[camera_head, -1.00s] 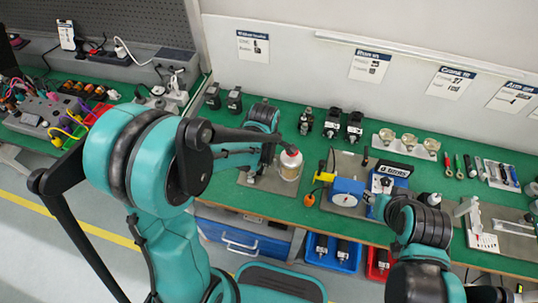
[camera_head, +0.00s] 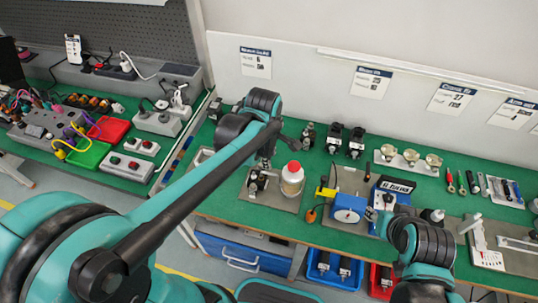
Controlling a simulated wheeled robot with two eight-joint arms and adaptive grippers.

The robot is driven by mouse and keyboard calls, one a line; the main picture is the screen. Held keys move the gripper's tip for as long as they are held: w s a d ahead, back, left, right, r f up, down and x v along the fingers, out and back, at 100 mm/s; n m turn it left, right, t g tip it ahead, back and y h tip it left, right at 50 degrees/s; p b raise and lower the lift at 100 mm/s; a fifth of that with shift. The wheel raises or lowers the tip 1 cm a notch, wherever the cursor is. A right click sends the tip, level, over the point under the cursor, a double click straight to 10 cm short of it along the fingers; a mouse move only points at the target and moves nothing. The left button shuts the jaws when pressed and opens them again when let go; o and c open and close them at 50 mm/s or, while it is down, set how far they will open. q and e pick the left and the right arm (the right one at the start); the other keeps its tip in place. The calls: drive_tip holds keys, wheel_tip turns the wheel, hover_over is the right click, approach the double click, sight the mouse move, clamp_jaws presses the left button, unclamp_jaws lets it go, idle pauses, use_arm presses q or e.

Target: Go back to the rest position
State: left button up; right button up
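My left arm comes in from the lower left and reaches over the green bench (camera_head: 225,205). Its dark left gripper (camera_head: 266,157) hangs beyond the forearm, just left of a white bottle with a red cap (camera_head: 292,180). The forearm and wrist partly hide the gripper, and its fingers are too small to tell open from shut. The bottle stands upright on a grey plate (camera_head: 268,201), apart from the gripper as far as I can see. My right arm is bent at the lower right. Its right gripper (camera_head: 378,217) is small and partly hidden near the blue dial device (camera_head: 349,208).
Black devices (camera_head: 355,142), a cup holder (camera_head: 407,162) and hand tools (camera_head: 472,182) line the back of the bench. A side bench at left holds red (camera_head: 108,130) and green (camera_head: 90,156) trays.

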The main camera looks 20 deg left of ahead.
use_arm(q)
drive_tip(key=shift+s+r, duration=0.1)
drive_tip(key=shift+r, duration=0.25)
idle(0.3)
drive_tip(key=s+a+r+m+t, duration=0.2)
drive_tip(key=s+m+t, duration=0.3)
drive_tip(key=s+m, duration=0.6)
drive_tip(key=a+m, duration=0.1)
drive_tip(key=m, duration=0.6)
drive_tip(key=shift+a, duration=0.2)
